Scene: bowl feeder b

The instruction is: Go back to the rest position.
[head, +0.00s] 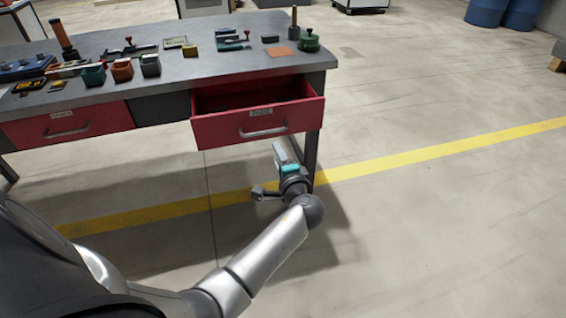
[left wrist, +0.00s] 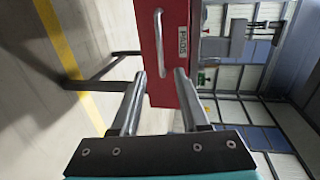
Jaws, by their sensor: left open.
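My left gripper (head: 281,152) is below and in front of the right red drawer (head: 225,132), near the table's front right leg. In the left wrist view its two fingers (left wrist: 160,75) are apart with nothing between them. The drawer is pulled out, and its inside looks empty where it shows. The drawer front also shows in the left wrist view (left wrist: 169,82), just beyond the fingertips, with its metal handle (left wrist: 160,42) and a label that seems to read PADS. The fingers look clear of the handle. My right gripper is not in view.
The grey workbench (head: 180,80) holds a green pot (head: 309,42), small coloured bins (head: 122,69) and several tools. The left red drawer (head: 68,124) is shut. The bench leg (head: 311,155) stands close to my gripper. Floor to the right is clear.

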